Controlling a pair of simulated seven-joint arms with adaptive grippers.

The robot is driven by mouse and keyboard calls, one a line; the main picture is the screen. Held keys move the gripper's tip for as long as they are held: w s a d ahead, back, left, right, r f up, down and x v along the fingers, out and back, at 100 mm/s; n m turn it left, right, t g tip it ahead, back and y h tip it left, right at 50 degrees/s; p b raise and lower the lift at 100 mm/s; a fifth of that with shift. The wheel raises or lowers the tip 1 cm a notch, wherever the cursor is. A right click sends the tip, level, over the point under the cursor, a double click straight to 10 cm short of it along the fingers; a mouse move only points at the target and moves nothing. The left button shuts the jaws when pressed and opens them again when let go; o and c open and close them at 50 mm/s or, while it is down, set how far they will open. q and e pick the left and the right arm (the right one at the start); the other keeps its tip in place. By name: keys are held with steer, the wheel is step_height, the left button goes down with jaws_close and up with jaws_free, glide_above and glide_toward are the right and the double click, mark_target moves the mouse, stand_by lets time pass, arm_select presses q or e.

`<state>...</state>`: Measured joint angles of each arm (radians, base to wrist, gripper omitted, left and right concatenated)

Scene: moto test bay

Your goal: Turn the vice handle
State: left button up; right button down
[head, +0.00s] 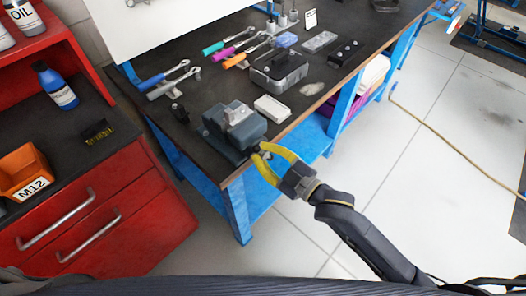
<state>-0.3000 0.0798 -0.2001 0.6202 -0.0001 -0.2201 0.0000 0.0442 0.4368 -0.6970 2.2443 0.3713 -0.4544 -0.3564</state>
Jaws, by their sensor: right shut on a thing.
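The vice (233,126) is a dark grey block with a lighter grey top. It sits on the black-topped workbench near its front left corner. My right gripper (263,151), with yellow fingers, reaches in from the lower right to the vice's front end. Its fingertips are closed around a small dark part there, which looks like the vice handle (257,153). The fingers and the vice body hide most of the handle, so its angle cannot be made out. My left gripper is not in view.
On the workbench (185,118), a white box (272,108) lies right of the vice. A dark bin (279,72) and several coloured-handled tools lie behind. A red cabinet (100,215) stands at left with an orange M12 bin (25,171) and blue bottle (57,86). The floor at right is mostly clear.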

steer(key=shift+s, duration=0.1)
steer(key=c, duration=1.2)
jaws_free()
steer(key=shift+o, duration=0.2)
steer(key=v, duration=1.2)
